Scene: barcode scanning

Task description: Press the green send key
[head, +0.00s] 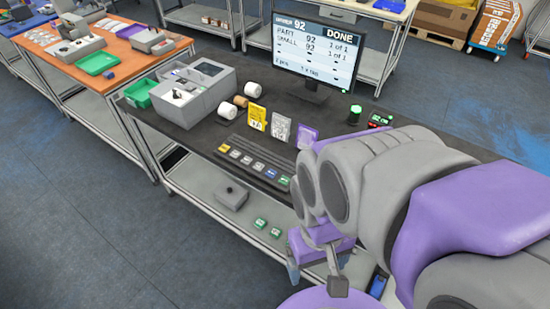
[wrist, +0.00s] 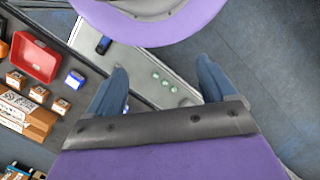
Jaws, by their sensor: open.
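A row of coloured keys (head: 247,160) runs along the front edge of the dark bench. The small key at its right end, a green key (head: 284,180), sits beside a blue key (head: 271,173); its lettering is too small to read. My gripper (head: 335,278) is in front of the bench, lower right of the keys, partly hidden by my own arm. In the wrist view, my gripper (wrist: 162,66) has its two blue fingers spread wide with nothing between them. The green key cannot be made out in the wrist view.
A monitor (head: 316,52) reading DONE stands at the bench's back. Upright yellow, white and purple cards stand behind the keys. A grey machine (head: 195,95) is at the left. Small green-topped items (head: 261,223) lie on the lower shelf. A red bin (wrist: 36,55) shows in the wrist view.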

